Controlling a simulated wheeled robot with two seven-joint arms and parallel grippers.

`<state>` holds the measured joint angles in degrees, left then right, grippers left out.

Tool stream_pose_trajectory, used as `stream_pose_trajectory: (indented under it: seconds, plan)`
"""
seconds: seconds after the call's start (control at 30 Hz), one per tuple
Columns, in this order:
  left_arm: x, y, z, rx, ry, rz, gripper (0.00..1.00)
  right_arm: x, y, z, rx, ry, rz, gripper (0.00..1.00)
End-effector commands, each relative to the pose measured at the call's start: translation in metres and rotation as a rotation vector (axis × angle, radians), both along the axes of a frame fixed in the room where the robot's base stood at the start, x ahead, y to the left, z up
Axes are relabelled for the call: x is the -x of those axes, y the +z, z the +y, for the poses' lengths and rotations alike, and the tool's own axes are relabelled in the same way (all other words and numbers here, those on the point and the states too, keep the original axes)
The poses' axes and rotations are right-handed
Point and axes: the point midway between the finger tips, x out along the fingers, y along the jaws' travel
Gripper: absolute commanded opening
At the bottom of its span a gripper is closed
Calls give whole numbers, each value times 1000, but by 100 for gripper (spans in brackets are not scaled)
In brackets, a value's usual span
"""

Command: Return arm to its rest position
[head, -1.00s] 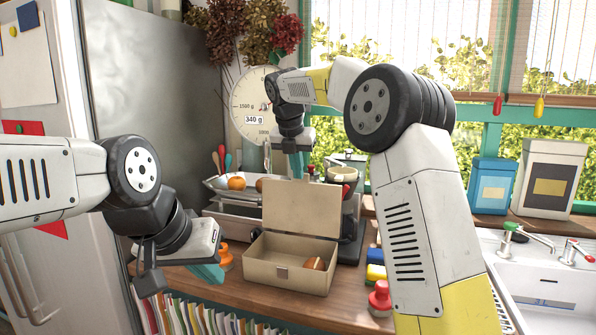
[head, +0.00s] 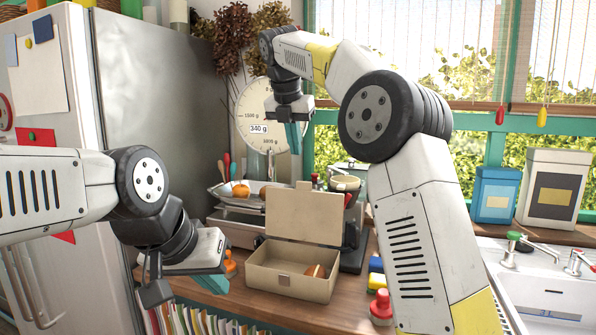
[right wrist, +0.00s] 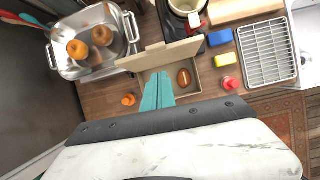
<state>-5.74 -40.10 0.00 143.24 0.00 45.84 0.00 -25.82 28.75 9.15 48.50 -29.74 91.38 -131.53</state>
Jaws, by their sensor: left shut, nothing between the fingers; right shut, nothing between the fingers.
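My right gripper (head: 292,136) is shut and empty. It points down, high above the counter and in front of the scale dial; its teal fingers (right wrist: 157,93) also show together in the right wrist view. My left gripper (head: 212,283) is shut and empty at the lower left, near the counter's front edge. An open beige box (head: 287,281) stands on the counter below my right gripper, lid raised. A brown, bun-like item lies in it and shows in the right wrist view (right wrist: 184,77).
A scale (head: 254,122) with a metal pan (right wrist: 118,62) holding orange-brown round items stands behind the box. A red stamp-like object (head: 380,306), yellow and blue blocks and an orange object (right wrist: 128,99) sit around the box. A sink is at right, a fridge at left.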

Motion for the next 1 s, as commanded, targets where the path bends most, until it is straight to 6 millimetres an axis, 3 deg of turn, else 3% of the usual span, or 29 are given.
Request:
stream_pose_trajectory:
  seconds: [0.17,0.37,0.6,0.8,1.0]
  plan:
    - [0,0,0,0,0,0,0,33,9,-39,-160,-283,-48,0]
    - [0,0,0,0,0,0,0,100,-8,-92,-458,-796,-89,0]
    - [0,0,0,0,0,0,0,196,-62,-140,-840,-1477,-78,0]
    - [0,0,0,0,0,0,0,272,-125,-161,-1136,-2038,-18,0]
    - [0,0,0,0,0,0,0,314,-170,-164,-1305,-2384,46,0]
